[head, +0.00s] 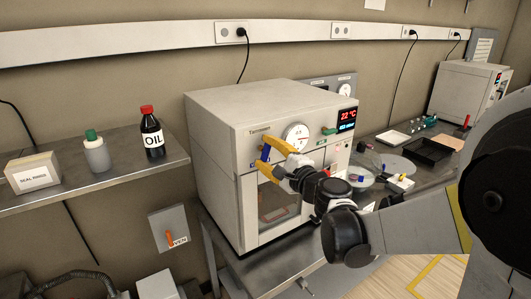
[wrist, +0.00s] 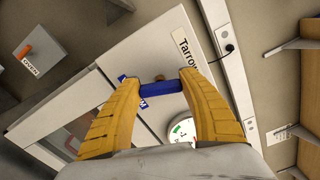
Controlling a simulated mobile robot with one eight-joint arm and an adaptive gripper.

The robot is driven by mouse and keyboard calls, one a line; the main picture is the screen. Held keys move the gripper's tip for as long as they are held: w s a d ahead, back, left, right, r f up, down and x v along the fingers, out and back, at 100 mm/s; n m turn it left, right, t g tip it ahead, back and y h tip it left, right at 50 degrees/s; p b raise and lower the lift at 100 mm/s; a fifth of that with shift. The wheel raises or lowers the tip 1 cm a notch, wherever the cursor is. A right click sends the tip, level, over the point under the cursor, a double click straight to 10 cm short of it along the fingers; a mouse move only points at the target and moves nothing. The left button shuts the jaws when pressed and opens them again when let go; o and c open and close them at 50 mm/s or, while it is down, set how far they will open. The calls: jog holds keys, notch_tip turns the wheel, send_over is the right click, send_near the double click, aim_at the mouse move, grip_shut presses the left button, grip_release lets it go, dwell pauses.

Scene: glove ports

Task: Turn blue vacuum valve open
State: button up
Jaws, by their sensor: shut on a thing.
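The blue vacuum valve is a blue bar handle (head: 265,153) on the upper front of the white vacuum oven (head: 210,135). My gripper (head: 263,152) reaches it from the right with its two yellow fingers. In the wrist view the gripper (wrist: 160,82) is shut on the blue handle (wrist: 160,87), with one fingertip at each end of the bar. The handle lies nearly level across the wrist picture and looks about upright in the head view. The label by the handle is partly hidden by a finger.
A round gauge (head: 296,136) and a green handle (head: 328,131) sit right of the blue handle. The oven's windowed door (head: 280,200) is below my gripper. A shelf (head: 110,177) with bottles stands left. The bench right holds trays and small parts.

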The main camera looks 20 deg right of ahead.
jog(key=shift+n, duration=1.8)
jog(key=o, duration=1.2)
jog(key=v, duration=1.2)
